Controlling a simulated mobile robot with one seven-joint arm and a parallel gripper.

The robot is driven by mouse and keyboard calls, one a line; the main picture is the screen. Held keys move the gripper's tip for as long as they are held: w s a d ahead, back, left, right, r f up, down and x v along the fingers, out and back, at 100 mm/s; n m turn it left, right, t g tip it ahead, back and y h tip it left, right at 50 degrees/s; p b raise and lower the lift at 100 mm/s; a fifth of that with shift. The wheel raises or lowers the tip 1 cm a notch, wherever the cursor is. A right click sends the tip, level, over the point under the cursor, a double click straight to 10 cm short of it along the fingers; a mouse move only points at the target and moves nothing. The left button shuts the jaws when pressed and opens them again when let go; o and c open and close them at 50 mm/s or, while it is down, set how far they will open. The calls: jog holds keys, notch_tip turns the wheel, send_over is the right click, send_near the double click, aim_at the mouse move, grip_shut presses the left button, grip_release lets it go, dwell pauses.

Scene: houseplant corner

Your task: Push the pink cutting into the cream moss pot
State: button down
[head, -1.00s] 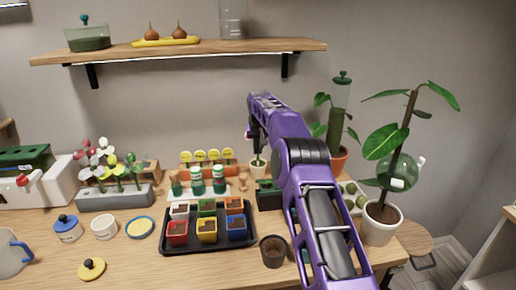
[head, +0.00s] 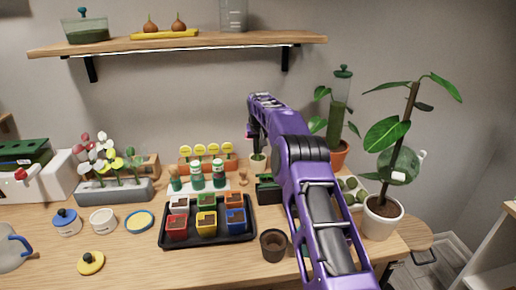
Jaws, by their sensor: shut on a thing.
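My gripper (head: 251,136) is at the far end of my purple arm, above the back of the bench. It is small here and partly hidden by my own arm. A small pink spot, likely the pink cutting (head: 249,133), shows at the gripper, which is shut on it. Just below stands a small cream pot (head: 258,165) with some green at its top, likely the cream moss pot. The gripper is above the pot's rim, slightly left. I cannot tell whether the cutting's stem touches the moss.
A black tray (head: 180,243) of coloured pots lies in front. Several green-white bottles (head: 196,176) stand left of the cream pot. A brown pot (head: 273,246) is near the front. Tall plants, one in a white pot (head: 381,220), stand right. A shelf (head: 200,44) hangs above.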

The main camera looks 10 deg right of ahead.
dwell(0.4)
jog(key=c, duration=0.9)
grip_release()
jog(key=shift+o, duration=0.3)
jog(key=o, duration=0.4)
jog(key=shift+c, duration=0.2)
jog(key=shift+r+p, duration=1.2)
jog(key=shift+r, duration=2.3)
